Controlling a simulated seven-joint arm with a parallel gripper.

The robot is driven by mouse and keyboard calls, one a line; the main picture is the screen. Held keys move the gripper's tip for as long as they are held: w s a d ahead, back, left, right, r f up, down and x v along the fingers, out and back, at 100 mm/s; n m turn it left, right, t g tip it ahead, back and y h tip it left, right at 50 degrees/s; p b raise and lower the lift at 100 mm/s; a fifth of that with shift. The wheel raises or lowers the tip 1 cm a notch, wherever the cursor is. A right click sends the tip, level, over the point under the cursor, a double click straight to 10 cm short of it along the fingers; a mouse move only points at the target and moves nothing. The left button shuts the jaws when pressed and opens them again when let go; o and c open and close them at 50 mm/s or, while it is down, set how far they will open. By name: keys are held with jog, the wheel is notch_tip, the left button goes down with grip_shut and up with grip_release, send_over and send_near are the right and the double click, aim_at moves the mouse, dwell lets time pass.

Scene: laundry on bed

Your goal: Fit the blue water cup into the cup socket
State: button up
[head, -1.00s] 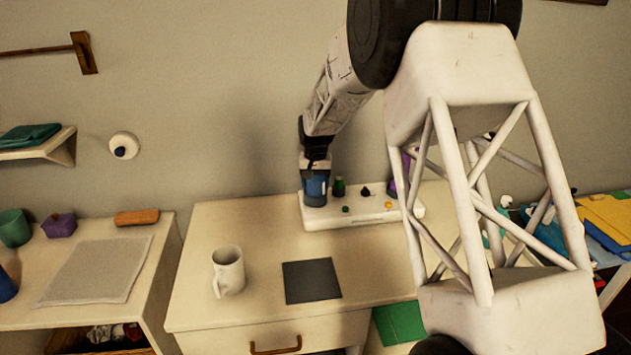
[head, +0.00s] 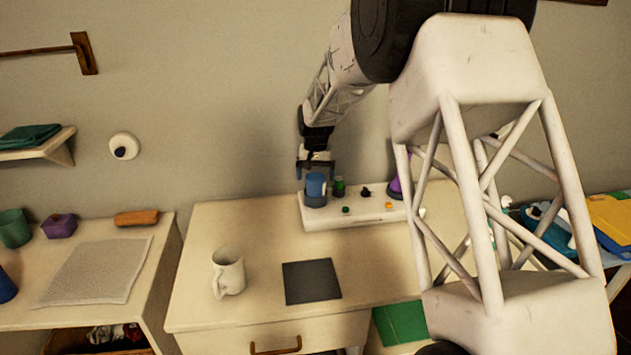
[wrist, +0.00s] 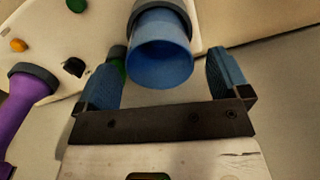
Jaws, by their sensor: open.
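The blue water cup (head: 316,184) stands upright at the left end of the white socket board (head: 345,220), its lower part inside a dark ring-shaped socket (head: 315,200). In the wrist view I look into the open mouth of the blue cup (wrist: 160,60), with the dark socket ring (wrist: 165,10) around its far end. My gripper (head: 315,170) is open and empty just above and behind the cup. In the wrist view its two blue-padded fingers (wrist: 168,85) stand apart on either side, clear of the cup.
A green item (head: 339,186), small coloured knobs and a purple cup (head: 396,188) are on the same board to the right. A white mug (head: 228,270) and a dark square mat (head: 311,281) lie nearer on the table. The table between is clear.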

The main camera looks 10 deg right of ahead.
jog(key=shift+r, duration=2.3)
jog(key=s+d+r+n+t, duration=0.1)
jog(key=s+r, duration=0.5)
jog(key=s, duration=0.7)
jog(key=s+d+r, duration=0.1)
jog(key=s+r, duration=0.5)
jog(key=s, duration=0.6)
jog(key=s+f, duration=0.2)
jog(key=s, duration=1.2)
jog(key=s+d+f+n+t, duration=0.1)
jog(key=s+f, duration=0.1)
jog(key=s, duration=1.3)
jog(key=shift+s+d+t, duration=0.15)
jog(key=shift+s+t, duration=0.15)
